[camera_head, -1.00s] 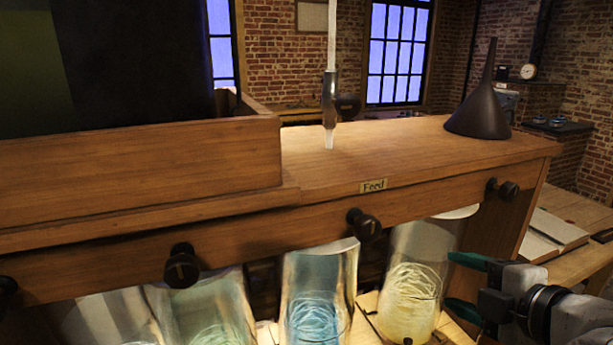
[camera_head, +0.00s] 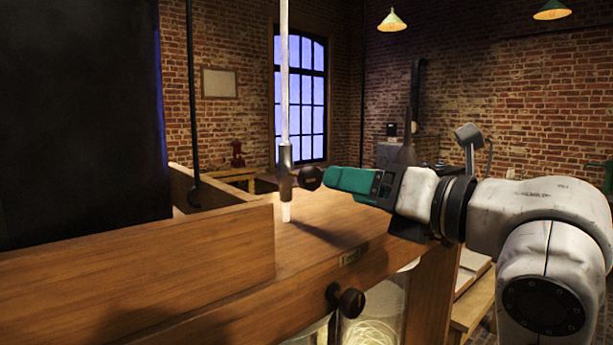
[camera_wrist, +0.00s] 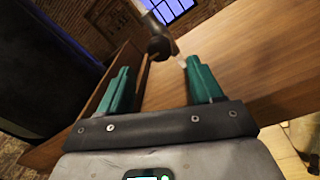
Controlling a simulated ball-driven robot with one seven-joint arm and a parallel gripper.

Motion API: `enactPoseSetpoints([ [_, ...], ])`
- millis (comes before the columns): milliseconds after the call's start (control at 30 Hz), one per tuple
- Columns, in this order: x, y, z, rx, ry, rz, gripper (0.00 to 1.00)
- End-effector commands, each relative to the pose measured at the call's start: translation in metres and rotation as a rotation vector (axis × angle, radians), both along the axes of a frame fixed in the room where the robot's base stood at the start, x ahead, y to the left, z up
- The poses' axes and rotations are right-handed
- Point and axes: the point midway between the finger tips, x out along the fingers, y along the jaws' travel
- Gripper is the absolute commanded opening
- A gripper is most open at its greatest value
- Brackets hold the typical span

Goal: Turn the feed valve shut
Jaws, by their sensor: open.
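The feed valve (camera_head: 285,172) is a grey metal body on a clear vertical tube, with a dark round knob (camera_head: 309,178) on its right side and a pale spout below. In the wrist view the knob (camera_wrist: 159,48) lies just beyond and between the two open, spread fingers (camera_wrist: 159,68). Nothing is held. Whether a fingertip touches the knob, I cannot tell.
A wooden box wall (camera_head: 140,250) and a large dark panel (camera_head: 85,125) stand to the left of the valve. A black knob (camera_head: 346,299) sticks out of the shelf front, with glass jars (camera_head: 378,312) below.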

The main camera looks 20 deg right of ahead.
Motion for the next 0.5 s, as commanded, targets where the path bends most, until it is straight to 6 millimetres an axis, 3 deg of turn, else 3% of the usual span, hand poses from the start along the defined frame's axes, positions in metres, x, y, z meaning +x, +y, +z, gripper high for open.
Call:
enactPoseSetpoints([
  [300,0.054,0.024,0.001,0.001,0.007,0.004,0.65],
  [500,0.074,0.032,0.0,0.002,0.004,0.003,0.65],
])
